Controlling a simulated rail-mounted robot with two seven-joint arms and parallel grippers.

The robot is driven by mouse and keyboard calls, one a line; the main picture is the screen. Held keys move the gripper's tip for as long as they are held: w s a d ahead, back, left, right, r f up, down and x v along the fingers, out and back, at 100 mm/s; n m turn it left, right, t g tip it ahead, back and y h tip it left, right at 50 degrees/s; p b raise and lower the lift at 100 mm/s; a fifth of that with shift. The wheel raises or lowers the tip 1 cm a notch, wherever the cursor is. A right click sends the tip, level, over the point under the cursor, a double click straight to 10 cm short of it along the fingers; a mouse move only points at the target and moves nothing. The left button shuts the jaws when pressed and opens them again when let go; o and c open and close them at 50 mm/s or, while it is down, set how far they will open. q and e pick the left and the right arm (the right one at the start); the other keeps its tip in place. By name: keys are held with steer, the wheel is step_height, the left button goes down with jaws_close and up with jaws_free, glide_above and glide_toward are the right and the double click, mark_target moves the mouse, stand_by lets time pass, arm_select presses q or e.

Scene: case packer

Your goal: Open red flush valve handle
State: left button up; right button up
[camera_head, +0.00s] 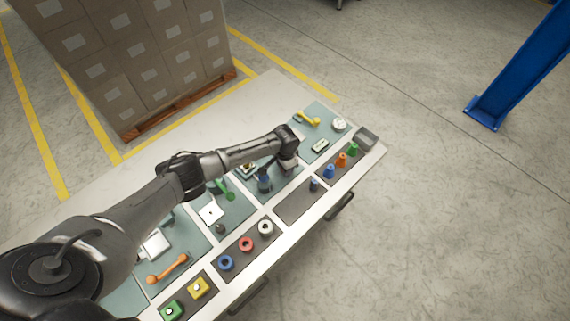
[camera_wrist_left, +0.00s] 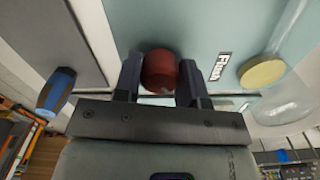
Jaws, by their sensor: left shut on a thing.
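The red flush valve handle (camera_wrist_left: 160,72) shows in the left wrist view as a rounded red knob between the two fingers of my left gripper (camera_wrist_left: 160,85). The fingers are shut on it, one on each side. A white label reading "Flush" (camera_wrist_left: 220,66) is on the pale teal panel just right of the knob. In the head view my left gripper (camera_head: 287,168) is low over the middle-right part of the board, and the red handle is hidden there. How far the valve is turned cannot be told. My right gripper is not in view.
A blue-handled piece (camera_wrist_left: 56,92) is left of the fingers, and a clear cylinder (camera_wrist_left: 290,105) and yellow disc (camera_wrist_left: 262,73) are right. The table (camera_head: 250,105) carries several panels, coloured knobs and a yellow lever (camera_head: 308,119). Stacked boxes (camera_head: 140,50) stand behind.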

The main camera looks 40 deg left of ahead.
arm_select(q)
steer(key=m, duration=0.3)
steer(key=shift+m+p, duration=0.3)
steer(key=shift+m, duration=1.4)
steer(key=o, duration=0.9)
steer(key=shift+r, duration=0.1)
steer(key=shift+r+p, duration=0.55)
steer(key=shift+r, duration=6.3)
